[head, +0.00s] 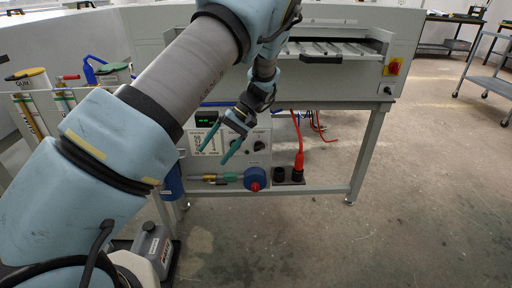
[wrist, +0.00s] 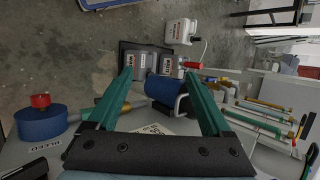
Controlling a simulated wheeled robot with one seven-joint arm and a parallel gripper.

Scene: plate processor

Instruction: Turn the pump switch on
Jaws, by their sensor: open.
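The control panel (head: 264,157) is on the front of the grey machine, under its slot. My gripper (head: 212,156) has teal fingers spread apart and hangs in front of the panel's left part, left of the knob. The fingers and wrist hide some of the panel. In the wrist view my gripper (wrist: 157,74) is open with nothing clamped between its fingers. I cannot make out the knob in the wrist view.
A green-lit display (head: 206,119) is at the panel's upper left. A blue cylinder (wrist: 163,90) lies beyond my fingers.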

